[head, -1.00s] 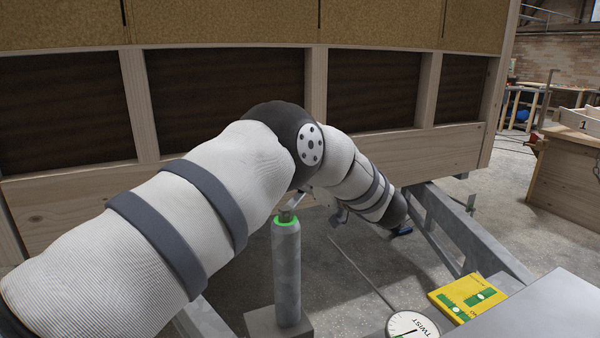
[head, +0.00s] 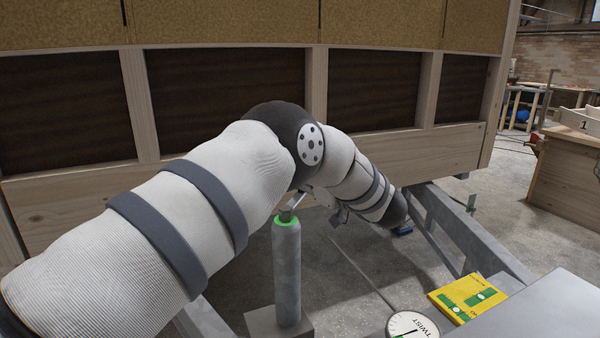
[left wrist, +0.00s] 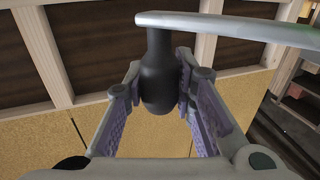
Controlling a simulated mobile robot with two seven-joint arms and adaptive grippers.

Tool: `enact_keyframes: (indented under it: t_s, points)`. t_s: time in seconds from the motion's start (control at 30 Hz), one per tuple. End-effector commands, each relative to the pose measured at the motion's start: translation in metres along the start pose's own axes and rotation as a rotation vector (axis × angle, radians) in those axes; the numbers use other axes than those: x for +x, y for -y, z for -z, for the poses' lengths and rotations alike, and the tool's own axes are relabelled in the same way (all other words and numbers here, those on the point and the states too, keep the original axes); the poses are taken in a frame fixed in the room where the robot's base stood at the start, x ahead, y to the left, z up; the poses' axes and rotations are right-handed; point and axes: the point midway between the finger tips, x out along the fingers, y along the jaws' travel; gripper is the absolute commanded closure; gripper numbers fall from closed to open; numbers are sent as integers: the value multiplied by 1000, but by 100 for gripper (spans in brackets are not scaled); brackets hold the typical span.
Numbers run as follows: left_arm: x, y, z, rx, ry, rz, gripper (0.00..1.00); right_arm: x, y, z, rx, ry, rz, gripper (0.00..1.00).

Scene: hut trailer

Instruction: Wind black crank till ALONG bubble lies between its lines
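In the left wrist view a black crank handle (left wrist: 160,75) hangs from a pale grey crank arm (left wrist: 230,25) that runs off to the right. My left gripper (left wrist: 160,90) has its purple-padded fingers on both sides of the handle and appears shut on it. In the head view my left arm hides most of this gripper and the crank. A yellow level block (head: 450,308) with green vials lies at lower right. A pale bubble (head: 482,296) shows in one vial; its lines and lettering are too small to read. My right gripper is out of view.
A grey post (head: 287,270) with a green ring stands below my arm. A round TWIST dial (head: 411,326) is cut by the lower edge. Grey trailer rails (head: 465,230) run below the wooden hut wall (head: 455,145). A wooden bench (head: 565,180) stands at right.

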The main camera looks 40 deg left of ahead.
Motion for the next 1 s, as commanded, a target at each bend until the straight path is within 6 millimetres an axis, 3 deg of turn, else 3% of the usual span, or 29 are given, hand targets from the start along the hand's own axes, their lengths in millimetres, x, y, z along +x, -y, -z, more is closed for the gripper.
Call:
enact_keyframes:
  t_s: [0.03,0.1,0.13,0.47,0.57,0.8,1.0]
  points:
    - [0,3,-6,12,7,10,74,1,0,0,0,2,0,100]
    - [0,3,-6,11,6,9,58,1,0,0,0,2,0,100]
    - [0,3,-6,11,6,8,55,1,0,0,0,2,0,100]
    - [-4,1,-3,4,4,3,55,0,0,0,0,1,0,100]
    - [-23,0,-3,5,4,0,55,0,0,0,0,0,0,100]
    - [-88,1,-3,6,4,2,55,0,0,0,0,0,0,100]
    - [-117,2,-3,6,5,6,55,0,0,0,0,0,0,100]
